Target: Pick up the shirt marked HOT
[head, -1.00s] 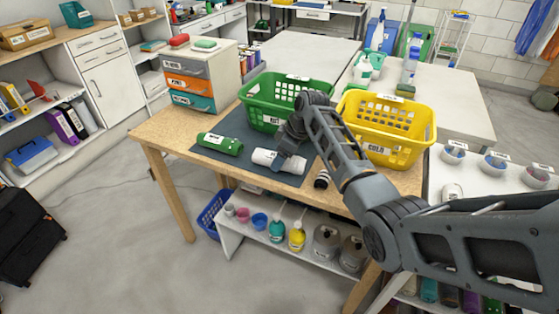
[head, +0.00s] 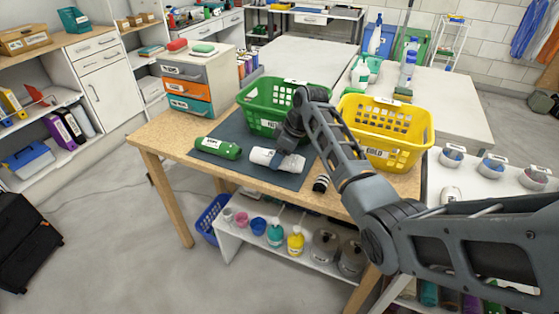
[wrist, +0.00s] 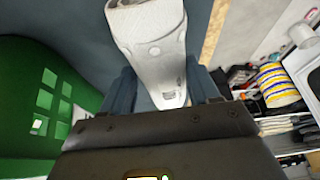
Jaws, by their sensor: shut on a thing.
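A white rolled shirt (head: 264,157) lies on the dark mat; its small label is too small to read here. A green rolled shirt (head: 219,148) with a white label lies to its left on the same mat. My gripper (head: 287,145) is down at the right part of the white shirt, shut on it. In the wrist view, the white shirt (wrist: 150,35) runs between the two fingers of my gripper (wrist: 162,88), with a small dark mark on its near end.
A green basket (head: 262,117) stands behind the mat (head: 236,130), and a yellow basket (head: 374,153), its label seeming to read COLD, stands to the right. A dark striped roll (head: 321,183) lies near the table's front edge. A drawer unit (head: 190,85) stands at the back left.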

